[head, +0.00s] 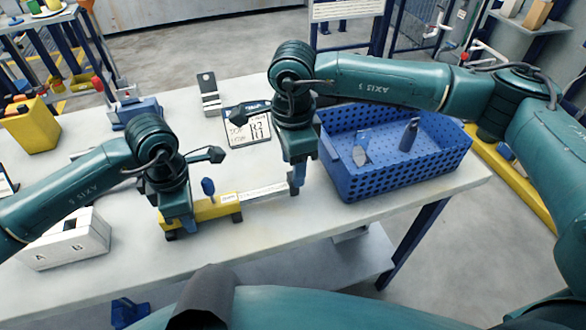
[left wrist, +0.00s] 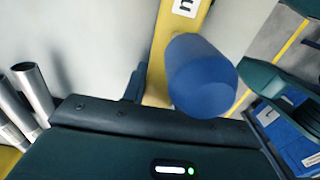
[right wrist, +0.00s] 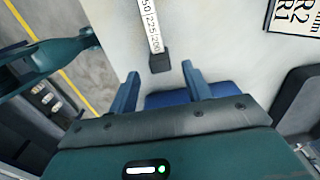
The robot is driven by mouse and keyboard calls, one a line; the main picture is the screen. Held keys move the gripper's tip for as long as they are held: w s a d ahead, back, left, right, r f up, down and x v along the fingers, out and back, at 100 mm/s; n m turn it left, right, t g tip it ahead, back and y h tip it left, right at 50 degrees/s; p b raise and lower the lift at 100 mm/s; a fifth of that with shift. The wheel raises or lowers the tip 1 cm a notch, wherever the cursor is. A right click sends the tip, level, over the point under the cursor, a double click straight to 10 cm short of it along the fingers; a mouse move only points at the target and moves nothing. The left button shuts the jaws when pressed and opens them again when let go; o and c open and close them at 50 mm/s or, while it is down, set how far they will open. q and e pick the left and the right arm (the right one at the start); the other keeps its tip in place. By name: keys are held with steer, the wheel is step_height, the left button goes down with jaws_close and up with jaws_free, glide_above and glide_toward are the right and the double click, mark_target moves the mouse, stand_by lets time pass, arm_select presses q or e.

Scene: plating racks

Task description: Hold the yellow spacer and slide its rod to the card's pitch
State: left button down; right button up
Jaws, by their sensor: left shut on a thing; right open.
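The yellow spacer (head: 218,208) lies on the table, with a blue knob (head: 208,187) on top and a pale scaled rod (head: 265,192) reaching out to the right. My left gripper (head: 177,226) is shut on the spacer's left end; the yellow body (left wrist: 160,55) and blue knob (left wrist: 200,75) fill the left wrist view. My right gripper (head: 296,182) is open at the rod's far end. In the right wrist view the rod's dark end cap (right wrist: 160,62) lies just ahead of the open fingers (right wrist: 162,86). The card (head: 248,127) lies behind the spacer, partly covered by my right arm.
A blue perforated crate (head: 430,165) with a few items stands to the right. A white box marked A and B (head: 70,243) is at the left front. A grey stand (head: 209,95), a blue item (head: 135,110) and a yellow bin (head: 32,127) stand behind.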

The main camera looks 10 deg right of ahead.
step_height(320, 180, up, 9)
stand_by(0.3)
steer(key=shift+r, duration=0.1)
arm_select(q)
steer(key=c, duration=1)
jaws_free()
